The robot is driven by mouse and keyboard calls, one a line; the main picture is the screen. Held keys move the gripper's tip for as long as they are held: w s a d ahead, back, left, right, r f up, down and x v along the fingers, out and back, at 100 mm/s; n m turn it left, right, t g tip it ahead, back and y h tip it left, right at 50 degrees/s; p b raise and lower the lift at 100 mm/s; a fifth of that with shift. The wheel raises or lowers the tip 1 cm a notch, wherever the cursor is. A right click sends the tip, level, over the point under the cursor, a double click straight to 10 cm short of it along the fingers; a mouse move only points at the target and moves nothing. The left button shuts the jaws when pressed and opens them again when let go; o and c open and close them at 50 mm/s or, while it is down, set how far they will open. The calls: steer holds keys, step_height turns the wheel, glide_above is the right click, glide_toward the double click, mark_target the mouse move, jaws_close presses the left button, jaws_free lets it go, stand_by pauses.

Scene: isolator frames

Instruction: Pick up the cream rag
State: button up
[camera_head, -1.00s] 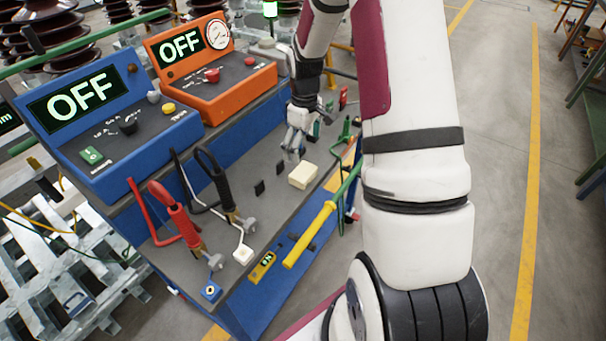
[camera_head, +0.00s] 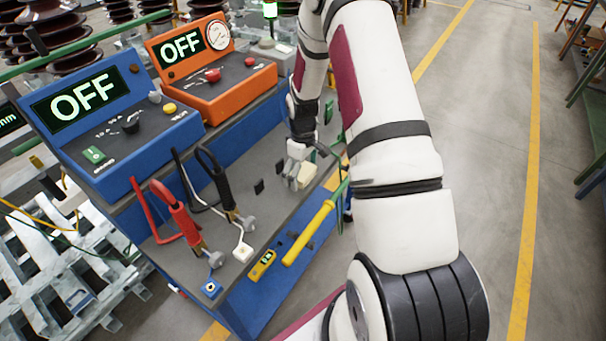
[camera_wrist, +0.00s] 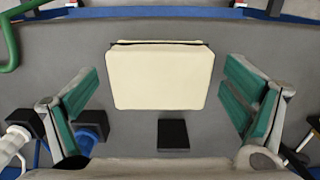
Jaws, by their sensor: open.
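The cream rag (camera_wrist: 162,78) is a folded, block-like cream piece lying on the grey bench top. In the wrist view it lies between and slightly beyond the two green-padded fingers of my gripper (camera_wrist: 162,105), with a gap on each side. In the head view my gripper (camera_head: 297,176) is low over the bench, and the rag (camera_head: 308,174) shows only in part beside the fingers. My gripper is open and empty.
A small black block (camera_wrist: 173,134) lies just nearer than the rag. A yellow-handled tool (camera_head: 309,233) lies along the bench's front. Red (camera_head: 178,222) and black clamps lie to the left, below the blue (camera_head: 110,140) and orange consoles.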

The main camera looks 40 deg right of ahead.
mark_target(302, 170)
steer(key=c, duration=1.1)
steer(key=shift+c, duration=0.2)
steer(key=shift+r, duration=0.15)
steer(key=shift+r, duration=0.5)
step_height(302, 170, up, 2)
steer(key=shift+w+r+b, duration=0.1)
steer(key=shift+b, duration=0.2)
steer(key=s+a+r, duration=0.1)
steer(key=s+a, duration=0.8)
steer(key=s, duration=0.4)
steer(key=shift+s+r, duration=0.15)
steer(key=shift+r, duration=0.15)
